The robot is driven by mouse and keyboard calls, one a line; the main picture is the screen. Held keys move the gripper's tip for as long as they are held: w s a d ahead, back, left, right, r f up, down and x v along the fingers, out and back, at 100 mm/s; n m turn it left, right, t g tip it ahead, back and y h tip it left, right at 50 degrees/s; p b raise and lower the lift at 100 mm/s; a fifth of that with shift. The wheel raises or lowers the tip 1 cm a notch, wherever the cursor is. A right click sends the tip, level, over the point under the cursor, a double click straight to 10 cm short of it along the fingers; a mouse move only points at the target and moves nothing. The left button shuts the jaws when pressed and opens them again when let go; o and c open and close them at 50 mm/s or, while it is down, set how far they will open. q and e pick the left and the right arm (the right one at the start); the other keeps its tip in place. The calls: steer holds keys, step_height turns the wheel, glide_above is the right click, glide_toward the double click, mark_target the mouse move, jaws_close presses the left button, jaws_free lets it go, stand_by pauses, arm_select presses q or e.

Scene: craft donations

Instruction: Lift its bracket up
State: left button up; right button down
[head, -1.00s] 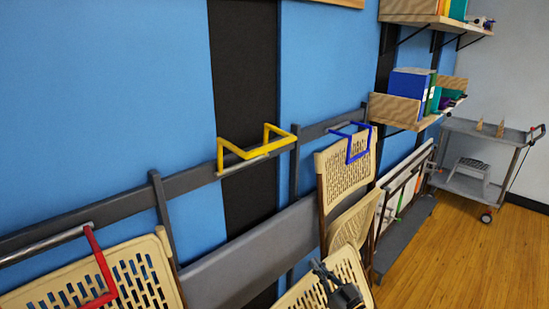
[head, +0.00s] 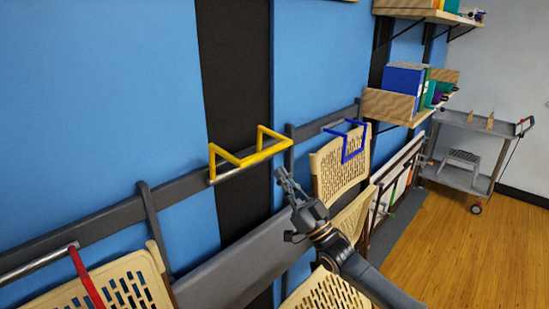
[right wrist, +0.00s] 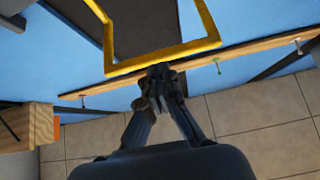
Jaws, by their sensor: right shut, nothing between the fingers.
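The yellow bracket (head: 266,152) is a U-shaped bar on the dark wall rail, with its arms sticking up and out and no chair hanging in it. It also shows in the right wrist view (right wrist: 165,58). My right gripper (head: 281,176) is just below and to the right of the bracket in the head view, with its fingers together and empty. In the right wrist view my gripper's fingertips (right wrist: 160,72) are at the bracket's bar. I cannot tell whether they touch it. My left gripper is not in view.
A red bracket (head: 87,280) and a blue bracket (head: 354,148) hang down over beige folding chairs, including one at the blue bracket (head: 337,165). Wooden shelves (head: 392,105) with binders and a grey cart (head: 460,176) are at the right. The wooden floor there is open.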

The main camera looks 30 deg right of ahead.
mark_target(270, 152)
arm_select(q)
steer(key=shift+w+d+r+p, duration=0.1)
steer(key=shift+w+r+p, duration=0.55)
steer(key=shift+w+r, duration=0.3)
arm_select(e)
steer(key=x, duration=0.3)
steer(key=shift+w+a+r, duration=0.1)
steer(key=shift+w+r, duration=0.15)
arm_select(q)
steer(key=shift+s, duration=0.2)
arm_select(e)
steer(key=r+p, duration=0.1)
steer(key=w+r+g+p, duration=0.1)
steer(key=r+p, duration=0.1)
steer(key=shift+w+a, duration=0.2)
steer(key=shift+a, duration=0.05)
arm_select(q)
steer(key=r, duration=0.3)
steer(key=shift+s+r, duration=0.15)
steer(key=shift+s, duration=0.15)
arm_select(e)
steer(key=shift+r, duration=0.25)
